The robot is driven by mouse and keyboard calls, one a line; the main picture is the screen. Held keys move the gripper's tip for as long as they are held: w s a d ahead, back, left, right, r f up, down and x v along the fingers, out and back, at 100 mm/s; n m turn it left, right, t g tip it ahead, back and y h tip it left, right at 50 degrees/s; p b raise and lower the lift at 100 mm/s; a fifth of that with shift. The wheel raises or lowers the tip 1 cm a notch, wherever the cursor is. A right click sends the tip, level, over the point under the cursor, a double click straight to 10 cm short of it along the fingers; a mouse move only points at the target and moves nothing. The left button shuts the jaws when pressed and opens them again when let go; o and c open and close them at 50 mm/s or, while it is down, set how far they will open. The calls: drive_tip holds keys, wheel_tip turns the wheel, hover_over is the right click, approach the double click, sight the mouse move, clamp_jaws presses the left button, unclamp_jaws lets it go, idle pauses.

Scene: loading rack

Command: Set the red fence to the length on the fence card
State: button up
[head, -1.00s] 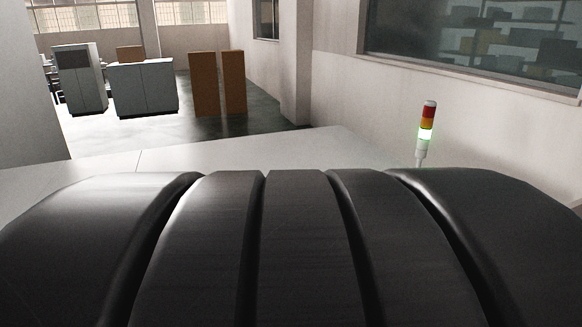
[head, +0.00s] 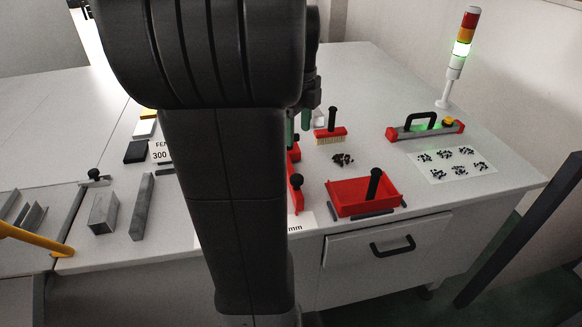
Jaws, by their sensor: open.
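The fence card (head: 160,155) lies on the table left of my arm; "FE" and "300" can be read, and my arm hides the rest. Parts of the red fence (head: 296,201) show just right of my arm, with a black knob on top; most of it is hidden. A white label (head: 300,224) ending in "mm" lies at the table's front edge, partly covered. My gripper (head: 298,124) shows only as green-tipped fingers past my arm, above the table near the fence's far end. It is open, and I see nothing held.
A red tray (head: 345,199) with a black handle, a red brush (head: 330,133) and dark bits (head: 343,159) lie to the right. Beyond are a red level-like tool (head: 425,131), a spotted sheet (head: 452,165) and a lit signal tower (head: 460,50). Metal blocks (head: 103,213) stand left.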

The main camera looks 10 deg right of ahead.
wheel_tip(320, 180, down, 14)
drive_tip(key=shift+r, duration=0.15)
idle(0.3)
